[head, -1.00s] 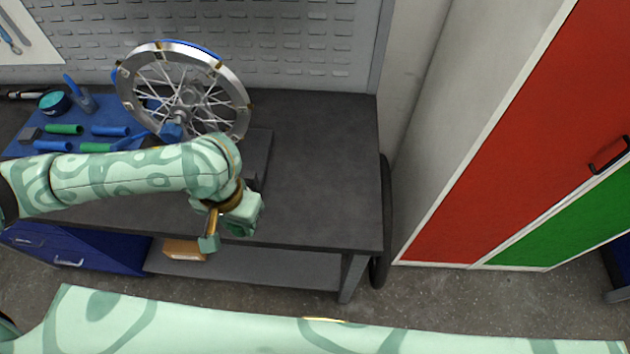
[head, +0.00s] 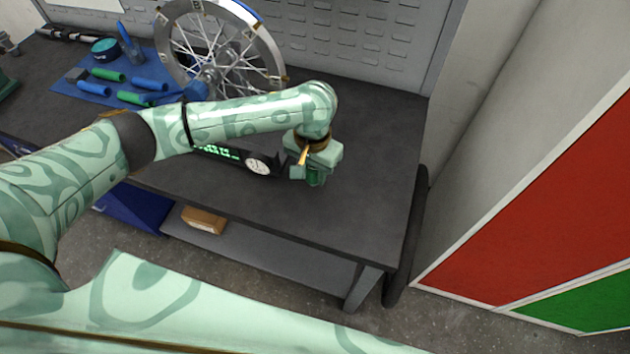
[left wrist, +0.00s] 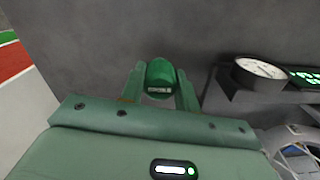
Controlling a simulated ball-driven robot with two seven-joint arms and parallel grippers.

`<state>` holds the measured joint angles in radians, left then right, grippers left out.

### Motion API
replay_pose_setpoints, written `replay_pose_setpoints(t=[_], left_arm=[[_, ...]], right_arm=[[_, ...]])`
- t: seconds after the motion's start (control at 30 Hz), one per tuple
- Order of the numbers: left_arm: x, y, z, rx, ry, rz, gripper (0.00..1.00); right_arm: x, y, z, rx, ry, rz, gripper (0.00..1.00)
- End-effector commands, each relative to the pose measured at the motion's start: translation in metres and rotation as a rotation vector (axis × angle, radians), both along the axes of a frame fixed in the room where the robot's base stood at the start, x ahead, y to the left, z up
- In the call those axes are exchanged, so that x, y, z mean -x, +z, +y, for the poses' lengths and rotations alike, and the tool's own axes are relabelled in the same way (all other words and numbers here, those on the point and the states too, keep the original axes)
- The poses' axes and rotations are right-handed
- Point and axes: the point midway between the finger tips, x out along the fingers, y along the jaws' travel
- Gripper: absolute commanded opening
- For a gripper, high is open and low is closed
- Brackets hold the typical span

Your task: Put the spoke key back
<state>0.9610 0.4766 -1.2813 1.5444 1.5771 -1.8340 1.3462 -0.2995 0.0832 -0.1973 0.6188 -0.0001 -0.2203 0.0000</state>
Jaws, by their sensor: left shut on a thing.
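My left gripper (head: 316,178) is over the front right part of the dark workbench (head: 375,150), pointing down. In the left wrist view, its two fingers (left wrist: 160,85) are shut on a green rounded piece (left wrist: 160,76) with a small pale marked face, which I take to be the spoke key. Its lower end is hidden, and I cannot tell if it touches the bench. In the head view only a bit of green shows below the gripper. A blue mat (head: 92,91) with green and blue handles lies at the bench's left. My right gripper is not in view.
A spoked wheel (head: 215,45) stands on a truing stand at the back. Its dial gauge (head: 258,166) and green-lit display (head: 218,151) are just left of my gripper; the dial also shows in the left wrist view (left wrist: 262,68). The bench's right side is bare. A red-green cabinet (head: 560,215) stands right.

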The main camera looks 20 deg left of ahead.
Motion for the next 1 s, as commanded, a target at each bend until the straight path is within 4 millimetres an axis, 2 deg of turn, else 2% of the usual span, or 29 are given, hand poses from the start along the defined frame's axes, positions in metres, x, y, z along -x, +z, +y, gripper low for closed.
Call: replay_pose_setpoints(t=[0.1, 0.3, 0.63, 0.67, 0.73, 1.0], left_arm=[[-0.006, -0.009, -0.002, 0.001, 0.001, 0.0, 0.0], [-0.006, -0.038, -0.002, 0.001, 0.001, 0.001, 0.0], [-0.006, -0.038, -0.001, -0.001, 0.001, -0.001, 0.0], [-0.006, -0.038, -0.001, 0.0, 0.001, -0.002, 0.34], [-0.006, -0.038, -0.001, 0.0, 0.0, -0.002, 0.53], [-0.006, -0.038, -0.001, 0.0, 0.0, -0.002, 0.53]], right_arm=[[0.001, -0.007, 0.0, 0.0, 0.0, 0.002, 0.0], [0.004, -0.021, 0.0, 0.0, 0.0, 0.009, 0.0], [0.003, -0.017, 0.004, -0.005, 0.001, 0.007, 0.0], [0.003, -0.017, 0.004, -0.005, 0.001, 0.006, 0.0], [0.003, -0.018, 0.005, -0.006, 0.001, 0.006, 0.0], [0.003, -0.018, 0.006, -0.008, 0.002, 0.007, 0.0]])
